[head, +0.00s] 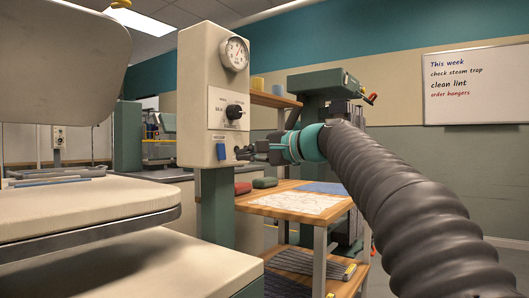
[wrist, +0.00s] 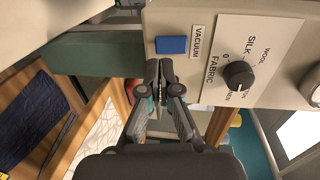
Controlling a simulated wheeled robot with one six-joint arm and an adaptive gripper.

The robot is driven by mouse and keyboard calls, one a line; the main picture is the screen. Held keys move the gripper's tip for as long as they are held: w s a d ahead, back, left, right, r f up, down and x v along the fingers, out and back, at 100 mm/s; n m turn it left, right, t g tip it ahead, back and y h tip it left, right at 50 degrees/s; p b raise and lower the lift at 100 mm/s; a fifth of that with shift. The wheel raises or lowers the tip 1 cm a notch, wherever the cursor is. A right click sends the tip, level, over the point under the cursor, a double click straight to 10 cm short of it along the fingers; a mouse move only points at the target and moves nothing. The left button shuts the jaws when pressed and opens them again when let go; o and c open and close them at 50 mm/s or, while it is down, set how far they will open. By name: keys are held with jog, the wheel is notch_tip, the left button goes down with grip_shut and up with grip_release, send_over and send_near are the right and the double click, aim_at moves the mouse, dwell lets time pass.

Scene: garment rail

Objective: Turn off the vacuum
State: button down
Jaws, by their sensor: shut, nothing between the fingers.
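A cream control box (head: 205,90) stands on a green post. Low on its front is a flat blue rectangular switch (head: 220,152). In the wrist view the blue switch (wrist: 172,45) sits beside a label reading VACUUM (wrist: 196,43). I cannot tell its on or off position. My gripper (head: 240,153) is in front of the box's lower right, its fingers pointing at it. In the wrist view the gripper's tips (wrist: 160,66) are together and empty, just short of the blue switch in the picture. I cannot tell whether they touch the box.
Above the switch are a black fabric dial (head: 234,112) and a round gauge (head: 235,53). A padded press (head: 80,215) fills the left. A wooden table (head: 268,197) with a patterned sheet, a red item and a green item stands below and behind my gripper.

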aim_at(224, 159)
jog(key=shift+x, duration=2.4)
jog(key=shift+w+a+f+p, duration=0.1)
jog(key=shift+w+a+p, duration=0.15)
jog(key=shift+a+p, duration=0.1)
jog(key=shift+d, duration=0.1)
jog(key=shift+f, duration=0.1)
jog(key=shift+s+d+b, duration=0.15)
jog(key=shift+d+b, duration=0.1)
jog(key=shift+b, duration=0.05)
jog(key=s+d+f+b, duration=0.1)
jog(key=s+d+b, duration=0.1)
jog(key=s+d, duration=0.6)
jog(key=shift+s+d+f, duration=0.2)
jog(key=shift+d+f, duration=0.2)
jog(key=shift+d, duration=0.8)
